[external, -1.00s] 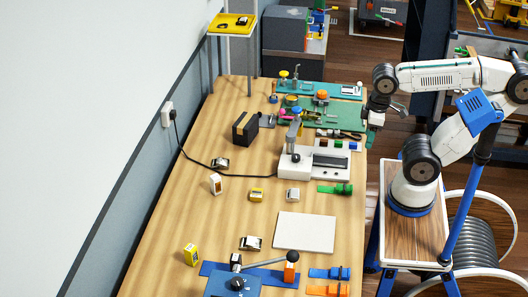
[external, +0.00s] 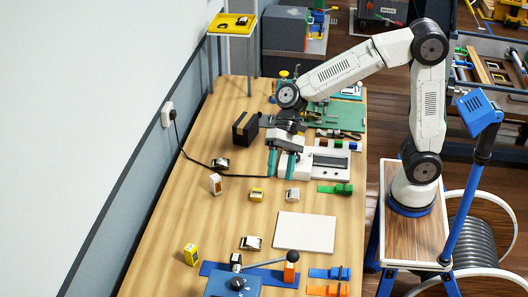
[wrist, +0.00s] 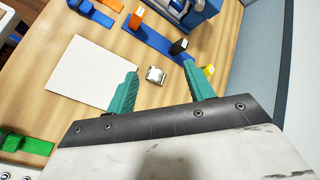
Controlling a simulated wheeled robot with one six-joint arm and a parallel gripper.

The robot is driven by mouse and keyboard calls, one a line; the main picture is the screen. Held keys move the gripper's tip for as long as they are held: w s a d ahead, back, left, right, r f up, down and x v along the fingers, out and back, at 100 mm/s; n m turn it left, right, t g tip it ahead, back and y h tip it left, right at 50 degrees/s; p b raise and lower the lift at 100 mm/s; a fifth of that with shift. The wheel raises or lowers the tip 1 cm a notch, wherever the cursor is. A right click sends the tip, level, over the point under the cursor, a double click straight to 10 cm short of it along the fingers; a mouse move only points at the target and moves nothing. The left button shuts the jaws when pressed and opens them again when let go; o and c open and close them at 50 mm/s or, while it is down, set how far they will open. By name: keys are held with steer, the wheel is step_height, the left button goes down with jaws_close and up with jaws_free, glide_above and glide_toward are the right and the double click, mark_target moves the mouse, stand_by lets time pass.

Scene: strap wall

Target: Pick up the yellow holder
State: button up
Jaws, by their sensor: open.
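Two small yellow things show in the external view, and I cannot tell which is the holder. A low yellow block (external: 256,195) lies mid-table beside a similar white one. An upright yellow block (external: 190,254) stands nearer the front left; a yellow piece (wrist: 208,70), probably this one, shows past the right finger in the wrist view. My gripper (external: 277,174) hangs over the table with its teal fingers downward, up and behind the low yellow block. It is open and empty. In the wrist view, my gripper (wrist: 160,75) frames a metal piece from above; the low yellow block is not visible there.
A white block (external: 292,195) and a white board (external: 304,232) are to the right of the low yellow block. A metal piece (external: 251,242) lies in front. A white device (external: 325,161), a black box (external: 245,128) and a cable are near my gripper.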

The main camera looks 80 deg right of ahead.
steer(key=w+a+f+m+t+y, duration=0.1)
steer(key=w+a+f+m, duration=0.25)
steer(key=w, duration=0.25)
steer(key=w+a+f+m+y, duration=0.1)
steer(key=w+a+f+m, duration=0.1)
steer(key=w+a+f, duration=0.3)
steer(key=m+t+y, duration=0.1)
steer(key=m+t, duration=0.2)
steer(key=m, duration=0.5)
glide_toward(188, 258)
steer(key=x, duration=0.2)
steer(key=shift+w+a+f, duration=0.1)
steer(key=shift+a+f, duration=0.05)
steer(key=shift+f, duration=0.2)
steer(key=x, duration=0.7)
steer(key=shift+a+r, duration=0.1)
steer(key=shift+a, duration=0.3)
steer(key=c, duration=1.1)
